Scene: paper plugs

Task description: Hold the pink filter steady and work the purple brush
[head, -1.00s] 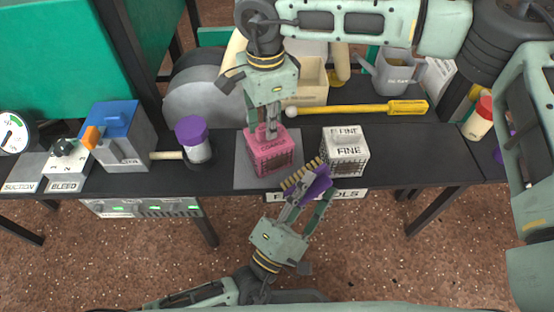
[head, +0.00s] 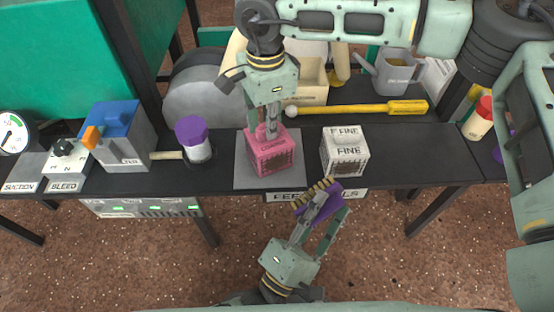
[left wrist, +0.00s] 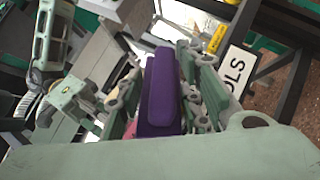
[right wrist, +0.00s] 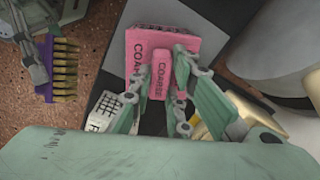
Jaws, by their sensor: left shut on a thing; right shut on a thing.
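The pink filter (head: 270,158), a box marked COARSE, stands on a grey mat (head: 258,182) on the dark bench. My right gripper (head: 270,130) comes down from above and is shut on the filter's top handle (right wrist: 160,78). My left gripper (head: 321,208) is shut on the purple brush (head: 330,192). The brush is in the air in front of the bench edge, right of and below the filter in the head view, with its tan bristles toward the bench. In the right wrist view the brush (right wrist: 63,70) is apart from the filter.
A white FINE filter (head: 345,155) stands just right of the pink one. A yellow-handled tool (head: 365,109) and a watering can (head: 393,72) lie behind.

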